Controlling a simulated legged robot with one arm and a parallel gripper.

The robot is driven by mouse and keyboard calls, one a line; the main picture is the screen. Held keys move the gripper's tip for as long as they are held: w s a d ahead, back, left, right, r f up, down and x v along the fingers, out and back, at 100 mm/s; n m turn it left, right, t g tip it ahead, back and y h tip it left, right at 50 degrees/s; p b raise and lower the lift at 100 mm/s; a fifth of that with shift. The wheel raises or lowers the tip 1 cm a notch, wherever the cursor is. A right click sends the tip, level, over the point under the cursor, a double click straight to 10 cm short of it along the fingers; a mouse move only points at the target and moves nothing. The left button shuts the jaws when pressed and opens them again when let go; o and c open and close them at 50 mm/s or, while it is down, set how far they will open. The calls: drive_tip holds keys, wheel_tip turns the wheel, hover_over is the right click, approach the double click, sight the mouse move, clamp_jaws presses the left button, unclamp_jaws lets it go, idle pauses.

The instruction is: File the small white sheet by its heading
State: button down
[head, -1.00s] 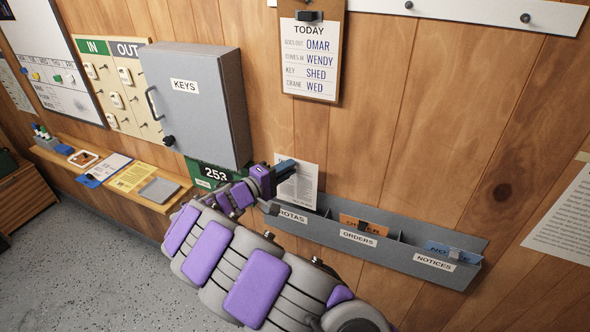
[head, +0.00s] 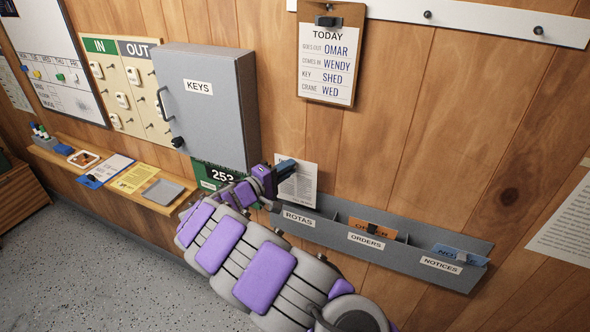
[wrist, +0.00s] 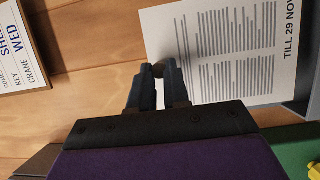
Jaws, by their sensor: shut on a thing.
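The small white sheet (head: 303,184) is upright near the wall, just above the ROTAS compartment (head: 298,218) at the rack's left end. Printed lines and "TILL 29 NOV" show on the sheet in the wrist view (wrist: 236,50); its heading is not readable. My gripper (head: 287,167) is shut on the sheet near one edge, and its fingers also show in the wrist view (wrist: 165,72). I cannot tell whether the sheet's lower edge is inside the compartment. The grey rack (head: 330,238) also has ORDERS (head: 366,241) and NOTICES (head: 441,265) compartments.
An orange card (head: 369,228) stands in ORDERS and a blue card (head: 460,254) in NOTICES. A grey key cabinet (head: 207,105) juts out up left of my gripper. A TODAY clipboard (head: 328,60) hangs above. A narrow shelf (head: 148,203) with papers runs along the left.

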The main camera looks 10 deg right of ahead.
sight(301, 164)
drive_tip(key=d, duration=0.4)
drive_tip(key=shift+d, duration=0.35)
drive_tip(key=shift+w+a+b, duration=0.15)
drive_tip(key=shift+w+b, duration=0.1)
drive_tip(key=shift+b, duration=0.2)
drive_tip(key=shift+w+b, duration=0.35)
drive_tip(key=shift+b, duration=0.05)
drive_tip(key=shift+a, duration=1.15)
drive_tip(key=shift+d+b, duration=0.3)
drive_tip(key=shift+d, duration=0.65)
drive_tip(key=shift+a, duration=0.85)
drive_tip(key=shift+s+d+f+b, duration=0.2)
drive_tip(key=shift+d+f+b, duration=0.4)
drive_tip(key=shift+f+b, duration=0.35)
drive_tip(key=shift+a+f+b, duration=0.15)
drive_tip(key=shift+f+b, duration=0.2)
drive_tip(key=shift+f, duration=0.1)
drive_tip(key=shift+s+a, duration=0.1)
drive_tip(key=shift+a, duration=0.35)
drive_tip(key=shift+d+f, duration=0.2)
drive_tip(key=shift+d+f+b, duration=0.15)
drive_tip(key=shift+f+b, duration=0.3)
drive_tip(key=shift+b, duration=0.15)
drive_tip(key=shift+f+b, duration=0.8)
drive_tip(key=shift+f, duration=0.15)
